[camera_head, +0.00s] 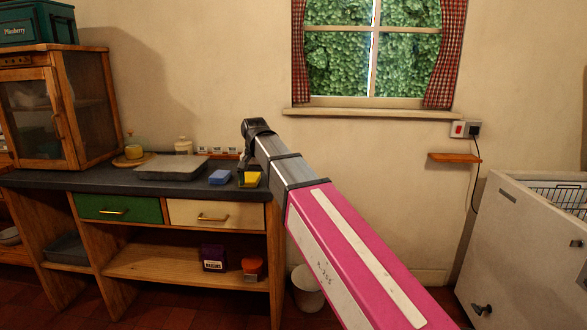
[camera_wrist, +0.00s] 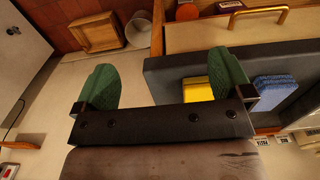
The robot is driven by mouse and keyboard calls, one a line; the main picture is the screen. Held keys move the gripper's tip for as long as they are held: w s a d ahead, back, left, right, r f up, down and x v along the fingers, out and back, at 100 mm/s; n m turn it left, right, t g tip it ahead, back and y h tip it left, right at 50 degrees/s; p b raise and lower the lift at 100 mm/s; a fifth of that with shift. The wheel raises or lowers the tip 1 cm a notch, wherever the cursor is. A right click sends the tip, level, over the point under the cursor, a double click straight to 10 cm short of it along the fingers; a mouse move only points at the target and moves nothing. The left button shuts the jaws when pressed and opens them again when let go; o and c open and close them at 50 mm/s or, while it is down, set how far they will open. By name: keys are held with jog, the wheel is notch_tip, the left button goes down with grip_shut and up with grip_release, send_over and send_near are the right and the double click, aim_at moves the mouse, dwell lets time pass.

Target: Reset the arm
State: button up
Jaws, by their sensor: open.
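My arm reaches out over the right end of the dark worktop in the head view, and my gripper (camera_head: 246,158) is at its far end, partly hidden by the wrist.
Drawers and a shelf with a purple box (camera_head: 213,258) are below. A bin (camera_head: 307,289) stands right of it; a white chest (camera_head: 515,245) is far right.

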jog(key=s+d+f, duration=0.2)
jog(key=d+f, duration=1.4)
jog(key=f, duration=0.3)
jog(key=s+d+f, duration=0.5)
jog(key=d+f, duration=0.2)
jog(key=f, duration=0.1)
jog(key=s+d+f, duration=0.5)
jog(key=d+f, duration=0.3)
jog(key=f, duration=0.1)
jog(key=shift+s+d+n, duration=0.2)
jog(key=shift+n, duration=0.2)
jog(key=shift+o, duration=0.3)
jog(key=shift+f, duration=0.1)
